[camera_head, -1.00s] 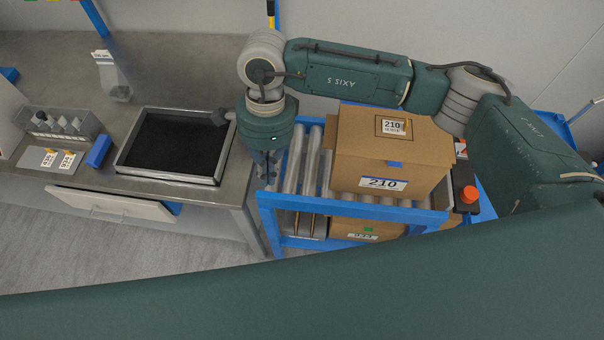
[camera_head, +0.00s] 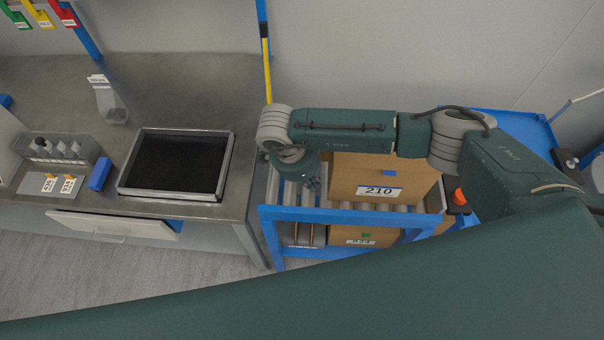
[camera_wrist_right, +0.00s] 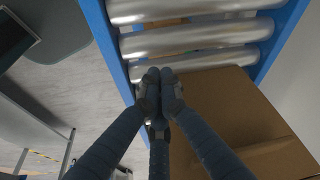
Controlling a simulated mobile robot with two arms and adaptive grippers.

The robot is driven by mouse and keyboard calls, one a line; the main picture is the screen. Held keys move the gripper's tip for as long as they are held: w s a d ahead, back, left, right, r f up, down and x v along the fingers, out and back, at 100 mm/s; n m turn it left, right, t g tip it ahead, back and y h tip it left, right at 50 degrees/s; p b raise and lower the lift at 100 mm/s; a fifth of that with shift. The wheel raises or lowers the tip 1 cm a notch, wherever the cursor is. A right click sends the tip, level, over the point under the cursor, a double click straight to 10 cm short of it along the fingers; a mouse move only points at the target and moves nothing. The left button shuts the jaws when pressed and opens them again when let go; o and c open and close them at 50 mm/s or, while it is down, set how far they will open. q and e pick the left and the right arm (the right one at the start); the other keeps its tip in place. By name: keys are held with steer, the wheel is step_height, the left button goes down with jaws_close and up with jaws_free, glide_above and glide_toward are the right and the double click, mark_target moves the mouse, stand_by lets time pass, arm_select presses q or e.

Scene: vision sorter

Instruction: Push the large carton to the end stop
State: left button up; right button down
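The large carton (camera_head: 370,181) is a brown box with a white "210" label. It sits upright on the grey rollers (camera_head: 291,192) of a blue-framed stand, and my right arm hides its top. My right gripper (camera_head: 312,183) is at the carton's left side, partly hidden by its own wrist. In the right wrist view its fingertips (camera_wrist_right: 162,76) are together and empty, beside the carton's edge (camera_wrist_right: 230,105) and above the rollers (camera_wrist_right: 195,38). I cannot tell whether they touch the carton. I cannot clearly make out the end stop. My left gripper is not in view.
A red button (camera_head: 459,197) stands at the right end of the stand. Another carton (camera_head: 360,236) lies on the shelf below. A steel bench with a black tray (camera_head: 176,165) is at the left. Bare rollers lie left of the large carton.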

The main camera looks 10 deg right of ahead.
mark_target(352, 184)
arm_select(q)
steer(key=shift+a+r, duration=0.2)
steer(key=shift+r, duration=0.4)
arm_select(e)
steer(key=shift+d, duration=1)
steer(key=shift+w, duration=0.1)
steer(key=shift+d+f, duration=0.1)
steer(key=shift+d, duration=0.25)
steer(key=shift+w+d+b, duration=0.1)
steer(key=shift+d+b, duration=0.3)
steer(key=shift+d, duration=0.45)
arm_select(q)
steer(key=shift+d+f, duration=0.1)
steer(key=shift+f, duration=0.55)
arm_select(e)
steer(key=shift+a, duration=0.1)
